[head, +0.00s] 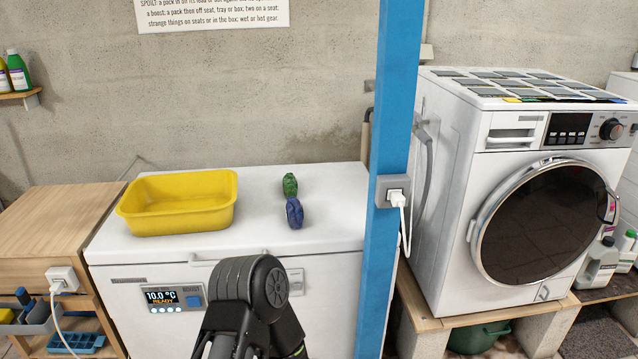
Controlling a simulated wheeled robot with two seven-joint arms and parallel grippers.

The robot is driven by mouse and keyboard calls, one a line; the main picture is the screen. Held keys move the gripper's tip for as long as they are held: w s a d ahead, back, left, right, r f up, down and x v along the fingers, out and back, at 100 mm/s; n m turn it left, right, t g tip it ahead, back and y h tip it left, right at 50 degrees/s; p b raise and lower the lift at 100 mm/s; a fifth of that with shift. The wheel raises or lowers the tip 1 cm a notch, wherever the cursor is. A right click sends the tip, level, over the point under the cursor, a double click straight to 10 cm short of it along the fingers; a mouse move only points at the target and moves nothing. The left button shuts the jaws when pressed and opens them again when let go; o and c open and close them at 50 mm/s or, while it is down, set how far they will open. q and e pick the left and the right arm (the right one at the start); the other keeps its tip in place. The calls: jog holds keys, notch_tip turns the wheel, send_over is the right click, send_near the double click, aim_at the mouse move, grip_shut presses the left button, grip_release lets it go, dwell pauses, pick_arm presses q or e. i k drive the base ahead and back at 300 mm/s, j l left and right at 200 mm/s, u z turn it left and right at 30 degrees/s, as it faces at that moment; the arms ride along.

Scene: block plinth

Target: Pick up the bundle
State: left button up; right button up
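A small green bundle (290,185) and a small dark blue bundle (294,213) lie end to end on the white lid of a chest freezer (336,215). The green one is farther back and the blue one nearer the front. They look close or touching; I cannot tell whether they are joined as one. A black link of one of my arms rises at the bottom centre, in front of the freezer. No gripper fingers show, and nothing holds the green or blue bundle.
A yellow tub (180,222) stands on the left of the lid. A blue post (384,250) with a socket and plug (395,194) rises just right of the freezer. A washing machine (445,200) stands beyond it. The lid around the bundles is clear.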

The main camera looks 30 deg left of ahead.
aim_at(294, 213)
jog(key=i+l+u, duration=0.25)
jog(key=i, duration=0.25)
jog(key=i+l+u, duration=0.2)
jog(key=i, duration=0.3)
